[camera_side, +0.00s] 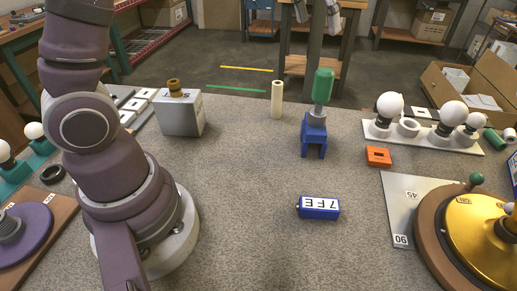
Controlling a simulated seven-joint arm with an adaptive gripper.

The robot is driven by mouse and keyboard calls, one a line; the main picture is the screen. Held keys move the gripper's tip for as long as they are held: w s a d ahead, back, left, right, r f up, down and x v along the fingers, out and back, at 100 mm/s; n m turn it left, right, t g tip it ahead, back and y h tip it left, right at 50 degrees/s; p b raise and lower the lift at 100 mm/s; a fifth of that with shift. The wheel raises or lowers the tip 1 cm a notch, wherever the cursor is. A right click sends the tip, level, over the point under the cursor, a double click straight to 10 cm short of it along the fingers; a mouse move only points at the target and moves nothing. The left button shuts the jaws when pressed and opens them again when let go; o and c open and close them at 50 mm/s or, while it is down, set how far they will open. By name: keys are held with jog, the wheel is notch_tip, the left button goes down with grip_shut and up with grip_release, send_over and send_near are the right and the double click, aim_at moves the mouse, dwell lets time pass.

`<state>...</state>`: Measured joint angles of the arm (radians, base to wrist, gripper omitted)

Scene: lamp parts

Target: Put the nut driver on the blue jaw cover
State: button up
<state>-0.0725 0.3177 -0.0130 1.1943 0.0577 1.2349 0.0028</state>
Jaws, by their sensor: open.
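The nut driver (323,86) has a green handle and stands upright, handle up, at a blue stand-like block (314,134) with two legs; its lower end is hidden there. A low blue piece (319,207) with a white label reading "7FE", seen upside down, lies flat on the mat nearer the camera. I cannot tell for sure which blue piece is the jaw cover.
An orange block (378,156) and a grey angle plate (402,184) lie right of the blue pieces. A gold lamp base (480,238) stands at lower right, a bulb tray (455,147) behind. A cream cylinder (277,99) stands left of the driver. The mat's middle is clear.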

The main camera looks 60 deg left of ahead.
jog(key=s+f, duration=0.2)
jog(key=s, duration=0.6)
jog(key=s+d+f+t, duration=0.1)
jog(key=s+f, duration=0.2)
jog(key=s, duration=0.6)
jog(key=shift+s+d+f, duration=0.2)
jog(key=shift+f, duration=0.15)
